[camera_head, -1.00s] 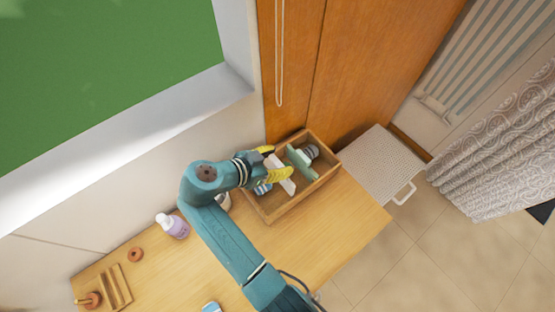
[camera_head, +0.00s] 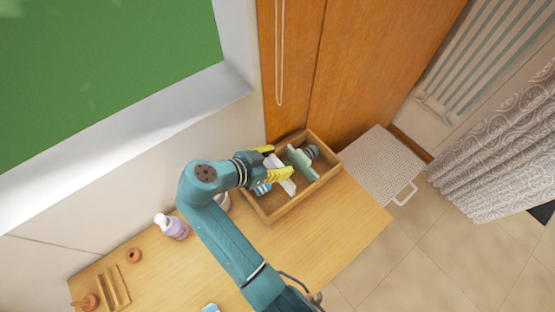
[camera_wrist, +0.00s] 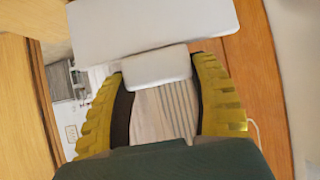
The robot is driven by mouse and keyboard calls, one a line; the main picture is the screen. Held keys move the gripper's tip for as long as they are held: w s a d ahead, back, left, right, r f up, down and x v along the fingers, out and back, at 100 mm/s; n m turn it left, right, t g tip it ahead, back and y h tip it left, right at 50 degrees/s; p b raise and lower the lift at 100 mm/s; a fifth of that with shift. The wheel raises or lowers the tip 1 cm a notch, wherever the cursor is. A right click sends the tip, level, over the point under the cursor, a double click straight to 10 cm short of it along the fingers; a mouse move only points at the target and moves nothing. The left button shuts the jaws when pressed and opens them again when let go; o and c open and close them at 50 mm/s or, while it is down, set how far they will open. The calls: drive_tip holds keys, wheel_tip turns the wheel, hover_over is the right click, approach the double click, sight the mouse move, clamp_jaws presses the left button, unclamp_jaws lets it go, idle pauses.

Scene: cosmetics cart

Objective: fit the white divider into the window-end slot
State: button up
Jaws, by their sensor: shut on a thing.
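My gripper (camera_head: 274,162) reaches over the wooden box (camera_head: 316,187) from the left in the head view. Its yellow fingers are shut on the white divider (camera_head: 282,181). In the wrist view, the gripper (camera_wrist: 160,68) pinches the divider's narrow tab, and the divider's wide white panel (camera_wrist: 150,28) extends beyond the fingertips. In the head view the divider is over the box's middle, left of a pale green divider (camera_head: 300,162). The fingers hide part of it. I cannot tell whether its lower edge touches the slot, which I cannot make out.
A dark-banded jar (camera_head: 311,151) stands in the box's right part, and a blue-and-white item (camera_head: 262,189) in its left part. The box is near the orange wooden panel. A purple bottle (camera_head: 173,228), a ring (camera_head: 134,255) and a small rack (camera_head: 115,287) are at left.

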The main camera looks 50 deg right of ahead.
drive_tip(key=shift+f, duration=0.1)
drive_tip(key=shift+f+b, duration=0.35)
drive_tip(key=shift+b, duration=0.05)
drive_tip(key=shift+f+b, duration=2.95)
drive_tip(key=shift+f, duration=0.3)
drive_tip(key=o, duration=1.3)
drive_tip(key=shift+c, duration=0.2)
drive_tip(key=v, duration=1.2)
